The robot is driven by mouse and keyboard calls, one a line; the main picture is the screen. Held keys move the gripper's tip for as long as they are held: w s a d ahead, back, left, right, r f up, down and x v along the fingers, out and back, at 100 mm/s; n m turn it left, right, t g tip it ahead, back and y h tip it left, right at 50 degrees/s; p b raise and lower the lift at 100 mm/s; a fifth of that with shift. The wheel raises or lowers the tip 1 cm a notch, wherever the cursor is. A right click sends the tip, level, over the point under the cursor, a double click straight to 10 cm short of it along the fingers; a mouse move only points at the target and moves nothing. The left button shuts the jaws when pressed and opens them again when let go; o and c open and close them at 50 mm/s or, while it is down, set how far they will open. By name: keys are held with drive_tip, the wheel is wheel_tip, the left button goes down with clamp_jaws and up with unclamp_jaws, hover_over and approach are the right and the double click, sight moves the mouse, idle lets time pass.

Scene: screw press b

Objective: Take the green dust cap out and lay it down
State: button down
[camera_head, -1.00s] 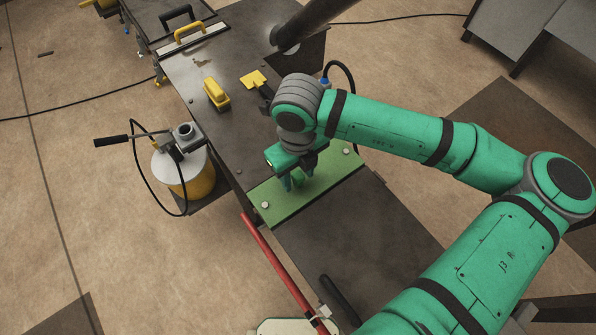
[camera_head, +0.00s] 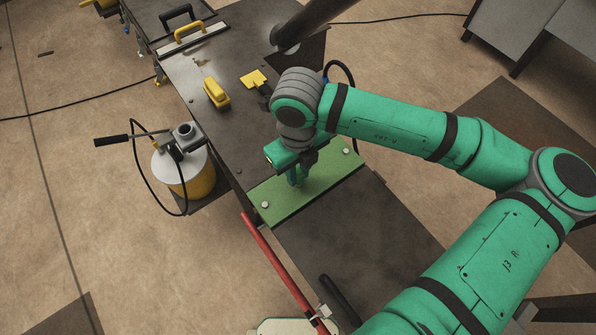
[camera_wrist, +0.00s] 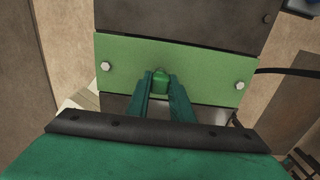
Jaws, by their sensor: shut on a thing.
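The green dust cap (camera_wrist: 160,83) sits between my two fingertips in the wrist view, in front of the middle of a green plate. My gripper (camera_wrist: 160,86) is shut on it; the gripper also shows over the plate in the head view (camera_head: 297,182). The green plate (camera_head: 271,191) lies across the dark bench with a bolt near each end, and it also shows in the wrist view (camera_wrist: 205,66). I cannot tell whether the cap is still seated in the plate or clear of it. The cap's lower part is hidden.
The dark bench top (camera_head: 350,238) is bare in front of the plate. A yellow-handled block (camera_head: 216,93) and a yellow flat piece (camera_head: 254,79) lie behind it. A red bar (camera_head: 276,263) runs along the near left edge. A yellow pot with a lever (camera_head: 184,168) stands left.

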sight(298, 172)
drive_tip(key=shift+r, duration=0.2)
drive_tip(key=shift+r, duration=0.35)
drive_tip(key=shift+r, duration=0.5)
drive_tip(key=shift+r, duration=0.6)
